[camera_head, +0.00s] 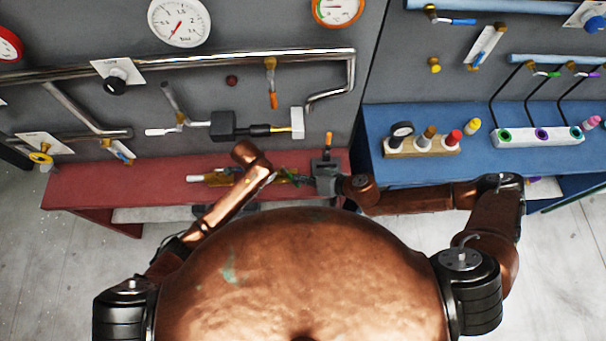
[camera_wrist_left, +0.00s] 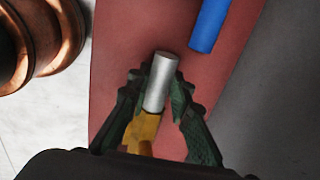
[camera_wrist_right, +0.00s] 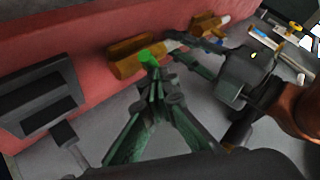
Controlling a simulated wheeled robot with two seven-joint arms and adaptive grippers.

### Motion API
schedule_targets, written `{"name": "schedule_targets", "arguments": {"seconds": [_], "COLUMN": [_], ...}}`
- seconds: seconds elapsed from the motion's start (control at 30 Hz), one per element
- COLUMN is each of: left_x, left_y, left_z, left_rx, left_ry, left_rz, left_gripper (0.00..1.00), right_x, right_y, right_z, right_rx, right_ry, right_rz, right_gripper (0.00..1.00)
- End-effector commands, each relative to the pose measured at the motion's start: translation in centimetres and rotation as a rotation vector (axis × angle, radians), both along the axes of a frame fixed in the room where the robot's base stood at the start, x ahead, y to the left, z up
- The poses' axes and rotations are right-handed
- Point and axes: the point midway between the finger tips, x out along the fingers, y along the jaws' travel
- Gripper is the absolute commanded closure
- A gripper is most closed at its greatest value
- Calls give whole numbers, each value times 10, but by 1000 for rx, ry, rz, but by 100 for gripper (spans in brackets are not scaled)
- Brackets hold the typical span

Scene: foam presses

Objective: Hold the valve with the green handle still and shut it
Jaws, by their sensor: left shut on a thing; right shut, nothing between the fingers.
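The brass valve (camera_wrist_right: 126,66) lies along the red bench in the right wrist view, with its green handle (camera_wrist_right: 149,57) beside it. My right gripper (camera_wrist_right: 155,78) is shut and empty, its fingertips at the green handle; whether they touch it I cannot tell. In the head view my right gripper (camera_head: 295,179) is over the bench. My left gripper (camera_wrist_left: 157,82) is shut around a brass body (camera_wrist_left: 145,130) with a grey metal pipe end (camera_wrist_left: 161,80). The green handle is out of the left wrist view. My left arm hides much of the left gripper in the head view.
The red bench (camera_head: 110,190) carries another brass fitting (camera_wrist_right: 208,25) close by. A blue bar (camera_wrist_left: 208,25) is near my left gripper. Pipes (camera_head: 230,62) and gauges (camera_head: 180,20) are on the grey wall behind. A blue bench (camera_head: 385,170) stands right.

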Motion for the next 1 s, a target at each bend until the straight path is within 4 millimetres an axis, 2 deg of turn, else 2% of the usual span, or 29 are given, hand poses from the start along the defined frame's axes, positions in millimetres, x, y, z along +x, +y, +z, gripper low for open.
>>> {"name": "schedule_targets", "arguments": {"seconds": [0.2, 0.7, 1.0], "left_x": [0, 0, 0], "left_y": [0, -1, -1], "left_z": [0, 0, 1], "left_rx": [-1, -1, -1], "left_ry": [-1, -1, -1], "left_rz": [0, 0, 0], "left_gripper": [100, 100, 100], "right_x": [-13, -21, -18], "right_y": [13, 34, 32], "right_z": [-2, -2, -1], "right_rx": [8, 4, -3], "right_ry": [13, 12, 3], "right_rz": [-127, -405, -401], "right_gripper": [100, 100, 100]}}
